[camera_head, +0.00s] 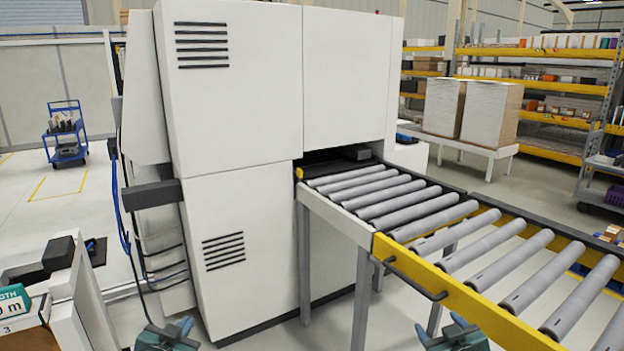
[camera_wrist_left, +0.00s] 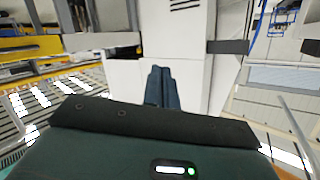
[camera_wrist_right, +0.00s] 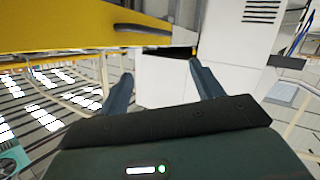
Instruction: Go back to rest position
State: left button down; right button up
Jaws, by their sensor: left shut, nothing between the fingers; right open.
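My left gripper (camera_head: 184,326) shows at the bottom of the head view, in front of the white machine. In the left wrist view its two fingers (camera_wrist_left: 158,82) lie together, with nothing between them. My right gripper (camera_head: 440,326) shows at the bottom of the head view, beside the yellow conveyor rail. In the right wrist view its fingers (camera_wrist_right: 160,88) stand wide apart and empty. Both grippers are apart from the machine and the conveyor as far as I can see.
A tall white machine (camera_head: 240,130) stands ahead. A roller conveyor (camera_head: 440,216) with a yellow side rail (camera_head: 460,297) runs from it to the right. A box with a teal label (camera_head: 14,300) sits at the lower left. A blue cart (camera_head: 66,135) and shelves (camera_head: 540,52) stand farther back.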

pick_arm(q)
jog(key=s+d+f+g+h, duration=0.1)
jog(key=s+d+f, duration=0.3)
jog(key=s, duration=0.5)
jog(key=s+d+f+g+h, duration=0.1)
jog(key=s+d+f+g, duration=0.1)
jog(key=s, duration=0.8)
jog(key=s+d+f+g, duration=0.1)
jog(key=s+d+f, duration=0.4)
jog(key=s, duration=0.5)
jog(key=shift+s+d+f+n+h, duration=0.3)
jog(key=shift+d+n+h, duration=0.1)
jog(key=shift+d, duration=0.6)
pick_arm(e)
jog(key=s+a+f+g+y, duration=0.1)
jog(key=s+a+f, duration=0.3)
jog(key=s, duration=0.5)
jog(key=s+a+f+g+y, duration=0.1)
jog(key=s+a+f+g, duration=0.1)
jog(key=s, duration=0.8)
jog(key=s+a+f+g, duration=0.1)
jog(key=s+a+f, duration=0.4)
jog(key=s, duration=0.5)
jog(key=shift+s+a+f+m+y, duration=0.25)
jog(key=shift+a+f+m+y, duration=0.15)
jog(key=shift+a, duration=0.6)
jog(key=shift+c, duration=0.5)
